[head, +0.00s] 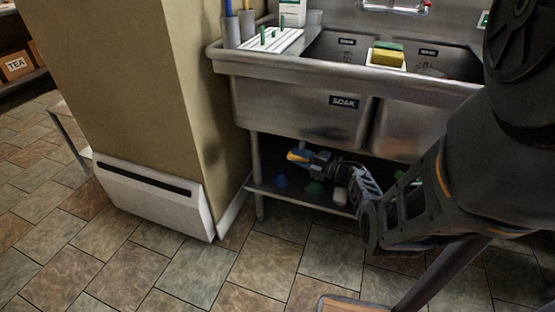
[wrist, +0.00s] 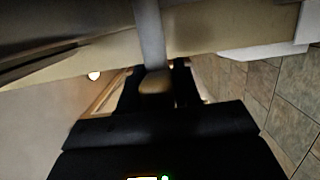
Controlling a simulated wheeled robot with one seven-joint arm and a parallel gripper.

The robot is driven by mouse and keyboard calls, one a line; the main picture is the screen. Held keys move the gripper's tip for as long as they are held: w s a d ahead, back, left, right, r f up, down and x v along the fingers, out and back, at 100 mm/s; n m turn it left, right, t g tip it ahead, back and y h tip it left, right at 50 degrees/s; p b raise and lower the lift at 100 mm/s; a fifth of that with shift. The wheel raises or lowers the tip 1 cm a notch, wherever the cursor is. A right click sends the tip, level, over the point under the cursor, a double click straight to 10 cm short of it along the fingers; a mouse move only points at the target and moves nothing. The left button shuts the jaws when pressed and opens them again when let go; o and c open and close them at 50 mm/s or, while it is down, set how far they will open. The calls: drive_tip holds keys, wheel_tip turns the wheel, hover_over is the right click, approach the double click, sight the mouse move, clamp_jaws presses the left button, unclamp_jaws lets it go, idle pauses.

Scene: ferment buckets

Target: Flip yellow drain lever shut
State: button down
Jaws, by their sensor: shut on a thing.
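My gripper (head: 308,158) reaches in under the left basin of the steel sink (head: 290,105), above the lower shelf. The yellow drain lever (head: 296,155) shows as a small yellow-orange piece at its fingertips. In the dark, blurred wrist view, a grey bar comes down from the top and ends in a dull tan tip (wrist: 155,82) between the dark fingers of my gripper (wrist: 155,90). This looks like the lever's handle, with the fingers shut on it. The drain fitting is hidden, and I cannot tell the lever's angle to the drain.
The lower shelf (head: 300,196) holds small blue, green and white items below my gripper. A sink leg (head: 259,178) and the tan wall (head: 200,80) stand to the left. A white wall unit (head: 150,200) is further left. Tiled floor in front is mostly clear.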

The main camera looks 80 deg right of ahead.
drive_tip(key=s+n+y+b, duration=0.2)
drive_tip(key=s+y+b, duration=0.1)
drive_tip(key=s, duration=0.3)
drive_tip(key=shift+d+t+y, duration=0.3)
drive_tip(key=shift+d+t, duration=0.1)
drive_tip(key=shift+d, duration=0.05)
drive_tip(key=shift+s, duration=0.15)
drive_tip(key=c, duration=0.9)
unclamp_jaws()
drive_tip(key=shift+d, duration=0.1)
